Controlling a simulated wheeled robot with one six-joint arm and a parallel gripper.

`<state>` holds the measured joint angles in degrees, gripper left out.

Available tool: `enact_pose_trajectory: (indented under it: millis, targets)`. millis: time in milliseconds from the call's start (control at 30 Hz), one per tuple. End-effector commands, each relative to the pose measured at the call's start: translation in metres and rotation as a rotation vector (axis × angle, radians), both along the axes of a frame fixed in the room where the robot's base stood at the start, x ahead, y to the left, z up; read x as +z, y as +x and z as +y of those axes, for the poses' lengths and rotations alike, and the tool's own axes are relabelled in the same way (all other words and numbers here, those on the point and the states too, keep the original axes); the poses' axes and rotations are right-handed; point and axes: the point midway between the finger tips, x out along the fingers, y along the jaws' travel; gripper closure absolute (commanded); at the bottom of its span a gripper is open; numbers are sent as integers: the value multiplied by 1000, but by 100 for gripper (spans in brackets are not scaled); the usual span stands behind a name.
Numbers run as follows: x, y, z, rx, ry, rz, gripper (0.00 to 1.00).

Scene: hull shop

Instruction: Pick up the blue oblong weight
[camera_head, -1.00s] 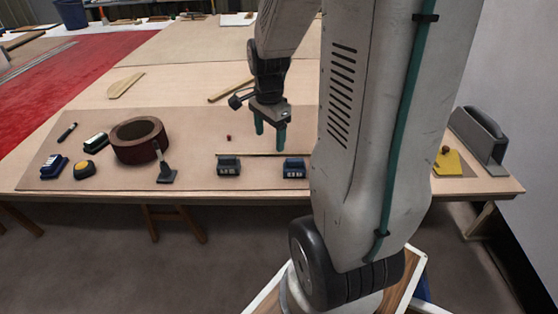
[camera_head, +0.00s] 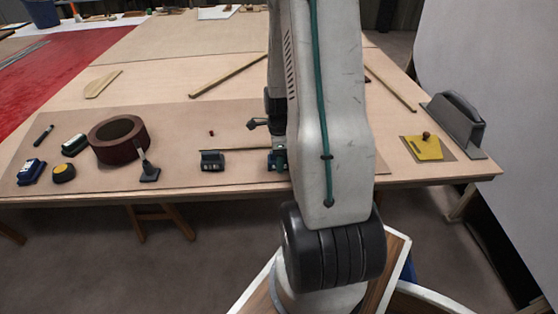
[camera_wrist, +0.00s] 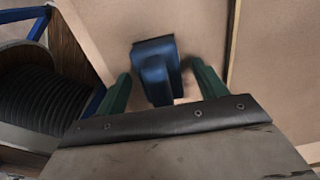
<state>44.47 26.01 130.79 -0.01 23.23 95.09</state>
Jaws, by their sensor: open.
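The blue oblong weight (camera_wrist: 155,75) lies on the tan bench top near its front edge. In the wrist view it sits between the two green fingers of my gripper (camera_wrist: 160,72), which are open and spread to either side of it. I cannot tell whether a finger touches it. In the head view the weight (camera_head: 271,164) is mostly hidden behind my arm, with my gripper (camera_head: 277,156) low over it.
A dark red tape roll (camera_head: 119,140), a scraper-like tool (camera_head: 148,170), a yellow-topped item (camera_head: 63,173) and a navy item (camera_head: 30,172) lie to the left. A yellow plate (camera_head: 422,147) and grey holder (camera_head: 458,123) are at the right.

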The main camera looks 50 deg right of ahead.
Motion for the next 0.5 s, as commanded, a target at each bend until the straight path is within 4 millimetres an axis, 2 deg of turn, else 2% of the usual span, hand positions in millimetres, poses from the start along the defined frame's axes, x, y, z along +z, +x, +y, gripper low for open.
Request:
enact_pose_trajectory:
  millis: [267, 300, 500]
  targets:
    - [-6, 0, 0, 1, 0, 0, 29]
    - [-6, 0, 0, 1, -1, -1, 32]
    - [-6, 0, 0, 1, -1, -1, 88]
